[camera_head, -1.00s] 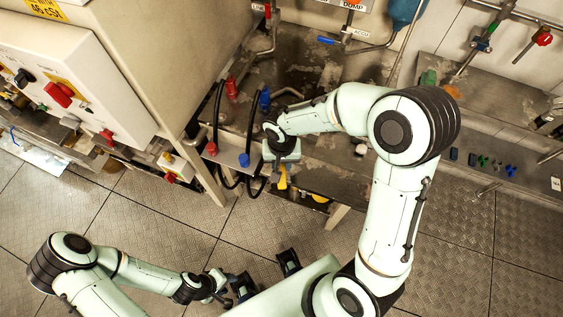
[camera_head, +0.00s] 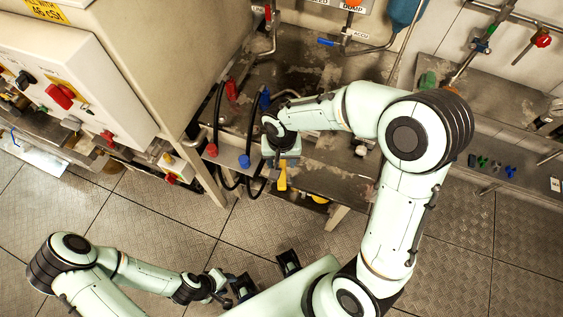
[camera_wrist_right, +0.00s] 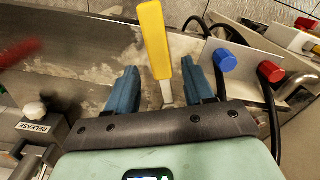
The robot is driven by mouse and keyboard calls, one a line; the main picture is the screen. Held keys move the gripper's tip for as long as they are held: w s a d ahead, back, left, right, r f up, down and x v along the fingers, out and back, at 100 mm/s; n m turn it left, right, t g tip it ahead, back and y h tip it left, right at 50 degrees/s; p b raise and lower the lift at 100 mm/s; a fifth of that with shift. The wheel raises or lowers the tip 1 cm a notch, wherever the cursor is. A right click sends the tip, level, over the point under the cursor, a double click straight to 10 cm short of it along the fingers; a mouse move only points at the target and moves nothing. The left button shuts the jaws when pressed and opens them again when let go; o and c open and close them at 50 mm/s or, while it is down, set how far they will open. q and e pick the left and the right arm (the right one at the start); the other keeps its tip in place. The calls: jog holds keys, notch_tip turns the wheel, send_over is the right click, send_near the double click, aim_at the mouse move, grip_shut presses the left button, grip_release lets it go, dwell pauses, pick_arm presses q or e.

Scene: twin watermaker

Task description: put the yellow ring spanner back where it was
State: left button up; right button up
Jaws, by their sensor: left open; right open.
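The yellow ring spanner (camera_head: 282,177) shows below my right gripper (camera_head: 281,162) in the head view, over the front edge of the metal bench. In the right wrist view the yellow spanner (camera_wrist_right: 154,40) points up the picture, with its grey shank running down between the two blue fingers of my right gripper (camera_wrist_right: 163,85). These fingers are open, with a gap on both sides of the shank. The shank's lower end is hidden behind the gripper body. I cannot tell whether the spanner rests on the bench. My left gripper (camera_head: 224,293) is open and empty, low over the floor.
A blue cap (camera_wrist_right: 225,61) and a red cap (camera_wrist_right: 270,71) with black hoses stand close to the right fingers. A RELEASE block (camera_wrist_right: 36,130) with a white knob is at left. Small coloured parts (camera_head: 483,163) lie on the right bench.

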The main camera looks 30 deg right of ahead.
pick_arm(q)
jog(key=shift+w+r+p, duration=0.3)
jog(key=shift+r+p, duration=0.15)
jog(key=shift+r, duration=0.15)
pick_arm(e)
notch_tip(320, 180, up, 9)
jog(key=shift+r, duration=0.15)
